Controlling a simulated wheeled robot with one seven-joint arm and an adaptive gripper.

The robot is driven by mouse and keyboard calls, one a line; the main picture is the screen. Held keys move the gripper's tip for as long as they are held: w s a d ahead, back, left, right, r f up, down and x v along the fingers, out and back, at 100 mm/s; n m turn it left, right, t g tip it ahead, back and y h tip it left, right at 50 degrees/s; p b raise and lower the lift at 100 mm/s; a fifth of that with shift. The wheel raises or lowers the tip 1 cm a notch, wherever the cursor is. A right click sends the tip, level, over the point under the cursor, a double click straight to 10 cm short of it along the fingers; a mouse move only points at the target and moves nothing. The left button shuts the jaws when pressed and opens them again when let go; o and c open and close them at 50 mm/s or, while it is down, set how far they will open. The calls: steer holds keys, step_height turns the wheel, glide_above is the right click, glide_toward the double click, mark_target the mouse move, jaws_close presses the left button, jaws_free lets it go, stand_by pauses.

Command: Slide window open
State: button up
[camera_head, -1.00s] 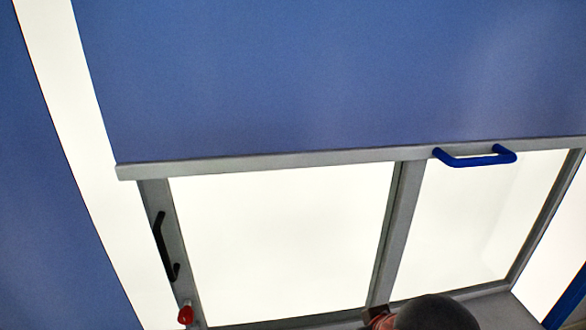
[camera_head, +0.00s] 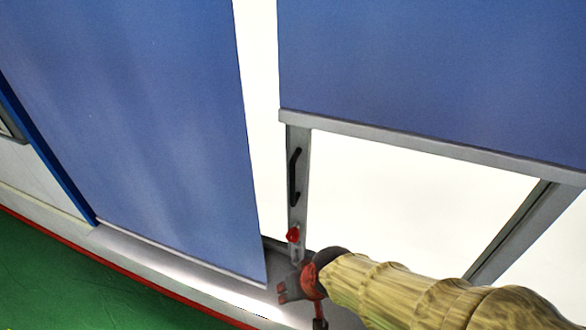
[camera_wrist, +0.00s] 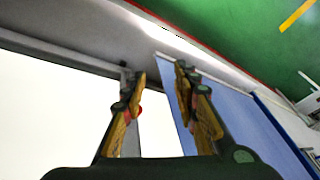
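The window (camera_head: 400,148) has a grey frame, a bright pane and a blue panel above its top rail. A black vertical handle (camera_head: 294,177) is on its left upright, with a red knob (camera_head: 293,234) below it. A bright gap separates this upright from the blue panel (camera_head: 150,120) on the left. My gripper (camera_head: 302,303) is below the knob, apart from the handle. In the wrist view, my gripper (camera_wrist: 160,72) has its two fingers spread with nothing between them. A red bit beside the left finger may be the knob; I cannot make out the handle there.
A grey ledge (camera_head: 185,270) runs below the panels, with a red edge strip and a green floor (camera_head: 70,285) at the lower left. The floor also shows in the wrist view (camera_wrist: 265,40). Another grey upright (camera_head: 515,230) stands at the right.

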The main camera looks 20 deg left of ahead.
steer(key=w+a+f+t+y+p, duration=0.2)
steer(key=w+a+f+t, duration=0.15)
steer(key=a, duration=0.75)
steer(key=m+t+h, duration=0.3)
steer(key=m+t, duration=0.1)
steer(key=t, duration=0.8)
glide_toward(292, 181)
steer(key=w, duration=0.5)
steer(key=w+a, duration=0.1)
steer(key=w, duration=0.2)
steer(key=w+p, duration=0.1)
steer(key=w, duration=0.1)
steer(key=shift+w+a+r, duration=0.1)
steer(key=shift+w+a, duration=0.15)
steer(key=shift+w, duration=0.15)
steer(key=c, duration=0.3)
steer(key=c, duration=0.4)
jaws_close()
